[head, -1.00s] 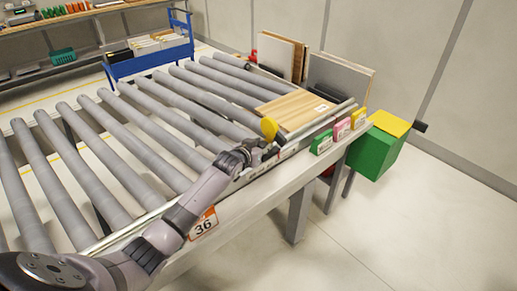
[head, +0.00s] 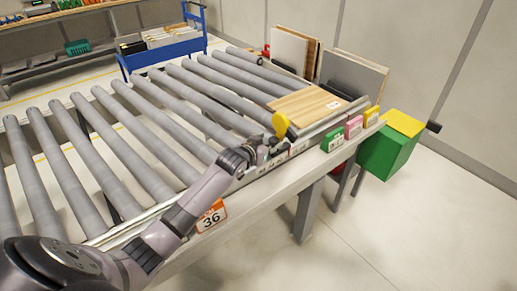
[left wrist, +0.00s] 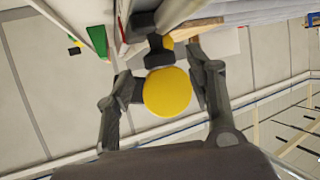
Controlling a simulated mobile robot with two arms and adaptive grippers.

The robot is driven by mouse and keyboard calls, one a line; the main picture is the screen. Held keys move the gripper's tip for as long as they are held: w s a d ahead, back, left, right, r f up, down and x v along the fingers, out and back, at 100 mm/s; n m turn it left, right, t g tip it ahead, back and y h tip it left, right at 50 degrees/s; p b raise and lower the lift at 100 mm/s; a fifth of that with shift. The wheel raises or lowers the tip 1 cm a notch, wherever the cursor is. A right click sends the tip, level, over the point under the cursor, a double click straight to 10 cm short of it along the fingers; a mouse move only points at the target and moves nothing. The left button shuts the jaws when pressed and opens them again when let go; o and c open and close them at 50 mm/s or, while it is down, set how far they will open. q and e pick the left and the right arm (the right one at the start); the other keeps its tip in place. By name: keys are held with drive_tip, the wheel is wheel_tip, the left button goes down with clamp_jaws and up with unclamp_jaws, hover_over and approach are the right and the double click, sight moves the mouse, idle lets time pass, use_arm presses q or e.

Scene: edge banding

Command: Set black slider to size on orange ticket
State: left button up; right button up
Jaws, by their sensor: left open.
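The orange-and-white ticket (head: 211,217) on the front rail of the roller table reads 36. A yellow round knob (head: 281,124) stands at the rail beside a wooden board (head: 304,106). My left gripper (head: 268,152) is at the rail, just in front of the knob. In the left wrist view its fingers (left wrist: 164,80) are open, one on each side of the yellow knob (left wrist: 167,93). A black block (left wrist: 158,52), which looks like the slider, sits behind the knob, partly hidden by it. My right gripper is out of view.
Green, pink and yellow labelled blocks (head: 354,127) stand along the rail's right end. A green box with a yellow top (head: 390,145) is beyond them. Upright panels (head: 352,80) lean at the back. The rollers (head: 140,125) left of the board are bare.

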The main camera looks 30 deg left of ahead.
use_arm(q)
drive_tip(key=v, duration=0.9)
drive_tip(key=shift+f, duration=0.1)
drive_tip(key=s+d+f+m+g, duration=0.1)
drive_tip(key=s+d+f+g, duration=0.1)
drive_tip(key=s+d+f, duration=0.3)
drive_tip(key=s+d+f+g, duration=0.2)
drive_tip(key=s+f, duration=0.2)
drive_tip(key=s, duration=0.3)
drive_tip(key=s+d+f+m+g, duration=0.1)
drive_tip(key=s+d+f+g, duration=0.15)
drive_tip(key=s, duration=0.85)
drive_tip(key=s+d+f+g, duration=0.1)
drive_tip(key=s+d+g, duration=0.25)
drive_tip(key=s, duration=0.75)
wheel_tip(320, 180, down, 29)
drive_tip(key=s+g+b, duration=0.1)
drive_tip(key=s+b, duration=0.1)
drive_tip(key=s+a+f, duration=0.2)
drive_tip(key=s+f, duration=0.6)
drive_tip(key=s+a+f+g+b, duration=0.1)
drive_tip(key=s+f, duration=0.7)
drive_tip(key=shift+a+g, duration=0.3)
drive_tip(key=shift+a, duration=0.05)
